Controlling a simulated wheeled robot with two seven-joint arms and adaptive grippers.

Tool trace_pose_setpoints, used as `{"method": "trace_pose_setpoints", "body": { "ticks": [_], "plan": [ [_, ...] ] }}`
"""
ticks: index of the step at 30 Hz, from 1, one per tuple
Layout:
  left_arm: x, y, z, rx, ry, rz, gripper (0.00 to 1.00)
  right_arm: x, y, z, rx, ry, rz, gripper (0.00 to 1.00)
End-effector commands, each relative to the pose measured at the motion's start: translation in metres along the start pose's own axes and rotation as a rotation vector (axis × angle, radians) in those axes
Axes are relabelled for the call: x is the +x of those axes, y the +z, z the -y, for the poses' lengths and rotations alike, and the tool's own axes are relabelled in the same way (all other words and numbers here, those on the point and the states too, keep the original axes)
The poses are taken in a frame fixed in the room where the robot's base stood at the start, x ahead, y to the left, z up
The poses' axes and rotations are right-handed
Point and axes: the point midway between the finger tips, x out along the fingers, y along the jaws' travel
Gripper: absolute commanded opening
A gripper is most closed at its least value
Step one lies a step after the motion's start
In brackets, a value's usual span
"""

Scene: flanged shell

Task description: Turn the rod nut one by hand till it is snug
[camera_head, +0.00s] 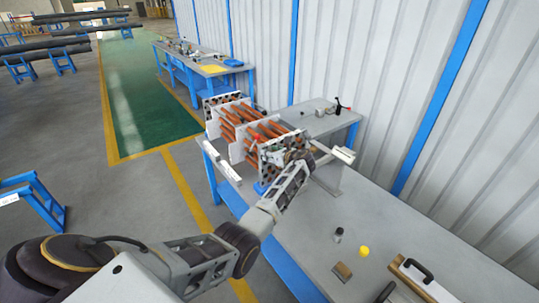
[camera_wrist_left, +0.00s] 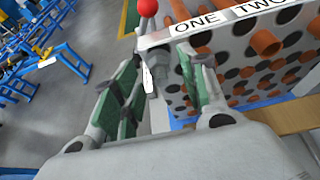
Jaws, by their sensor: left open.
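The flanged shell assembly (camera_head: 235,128) stands on the bench, with copper-coloured tubes running between pale perforated plates. In the left wrist view its near plate (camera_wrist_left: 245,70) fills the upper right, with copper tube ends in some of its dark holes. A white label strip (camera_wrist_left: 235,20) on its top edge reads ONE and TWO. A grey rod nut (camera_wrist_left: 160,74) shows below and left of ONE. My left gripper (camera_wrist_left: 160,62) is open, its green-padded fingers on either side of the nut; contact cannot be told. In the head view my left gripper (camera_head: 287,152) is at the near plate.
The bench middle is clear.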

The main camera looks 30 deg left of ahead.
Motion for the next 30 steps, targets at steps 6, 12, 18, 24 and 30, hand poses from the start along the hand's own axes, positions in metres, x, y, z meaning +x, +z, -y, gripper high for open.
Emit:
{"method": "trace_pose_setpoints", "body": {
  "ticks": [6, 12, 18, 24, 30],
  "plan": [
    [-0.024, -0.001, 0.001, 0.0, -0.003, 0.0, 0.43, 0.0, 0.0, -0.001, 0.0, 0.001, 0.0, 0.0],
    [-0.051, -0.001, 0.0, 0.001, -0.002, -0.001, 0.43, 0.0, 0.0, -0.001, 0.0, 0.001, 0.0, 0.0],
    [-0.08, -0.002, 0.001, 0.001, -0.003, -0.002, 0.43, 0.0, 0.0, -0.001, 0.0, 0.001, 0.0, 0.0],
    [-0.1, -0.002, 0.0, 0.002, -0.001, -0.002, 0.43, 0.0, 0.0, -0.001, 0.0, 0.001, 0.0, 0.0],
    [-0.107, -0.002, 0.0, 0.002, -0.001, -0.002, 0.43, 0.0, 0.0, -0.001, 0.0, 0.001, 0.0, 0.0]
  ]
}}
